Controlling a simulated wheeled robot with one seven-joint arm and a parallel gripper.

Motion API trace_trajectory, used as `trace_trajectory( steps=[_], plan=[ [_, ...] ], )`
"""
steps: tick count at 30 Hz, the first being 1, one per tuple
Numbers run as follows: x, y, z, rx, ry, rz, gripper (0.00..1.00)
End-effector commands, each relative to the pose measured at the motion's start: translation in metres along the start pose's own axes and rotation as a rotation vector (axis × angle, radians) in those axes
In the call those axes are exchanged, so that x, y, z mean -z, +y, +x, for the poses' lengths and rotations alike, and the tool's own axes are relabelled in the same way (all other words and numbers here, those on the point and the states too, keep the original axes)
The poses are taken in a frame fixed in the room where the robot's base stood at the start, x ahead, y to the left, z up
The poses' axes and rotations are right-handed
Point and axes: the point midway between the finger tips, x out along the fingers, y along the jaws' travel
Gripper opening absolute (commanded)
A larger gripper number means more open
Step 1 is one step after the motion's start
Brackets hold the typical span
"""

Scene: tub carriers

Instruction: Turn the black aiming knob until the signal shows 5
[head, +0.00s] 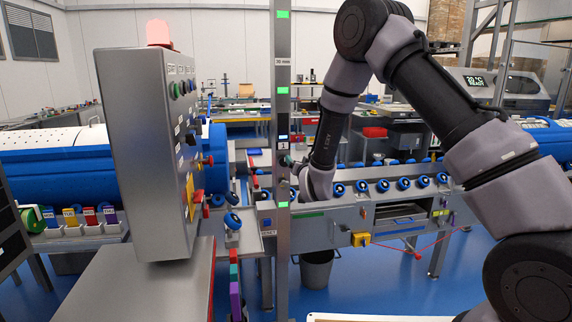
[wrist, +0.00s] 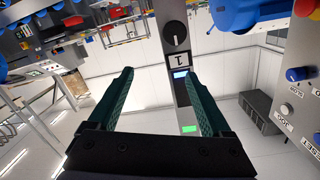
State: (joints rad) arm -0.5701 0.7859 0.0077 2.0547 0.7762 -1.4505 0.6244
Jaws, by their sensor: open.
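The black aiming knob (wrist: 175,38) is a round dial with a white pointer line, on a grey upright post (wrist: 172,12). In the wrist view it lies beyond my fingertips, right of the middle between them. Beside it are a white label (wrist: 179,60) with a dark mark like a 1, upside down, and a small lit blue display (wrist: 181,74) whose reading I cannot make out. My gripper (wrist: 159,72) is open and empty, its teal fingers apart from the knob. In the head view the post (head: 283,100) partly hides my gripper.
A grey control box (head: 145,150) with buttons stands left of the post. A conveyor (head: 400,195) with blue rollers runs to the right. A green light (wrist: 189,128) shows on the post. A blue machine part (wrist: 245,12) and a button panel (wrist: 298,105) are at right in the wrist view.

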Motion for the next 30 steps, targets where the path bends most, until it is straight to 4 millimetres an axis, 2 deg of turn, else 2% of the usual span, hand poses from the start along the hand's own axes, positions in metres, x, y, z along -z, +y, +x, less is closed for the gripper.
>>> trace_trajectory(
  steps=[1, 3, 6, 11, 24, 30],
  plan=[
    [-0.018, -0.006, -0.001, 0.019, 0.011, -0.019, 0.83],
    [-0.032, -0.010, -0.002, 0.037, 0.029, -0.037, 0.83],
    [-0.043, -0.015, -0.004, 0.054, 0.046, -0.051, 0.83],
    [-0.044, -0.017, 0.007, 0.059, 0.054, -0.056, 0.83],
    [-0.040, -0.021, 0.084, 0.059, 0.053, -0.055, 0.83],
    [-0.039, -0.022, 0.101, 0.058, 0.052, -0.056, 0.83]
  ],
)
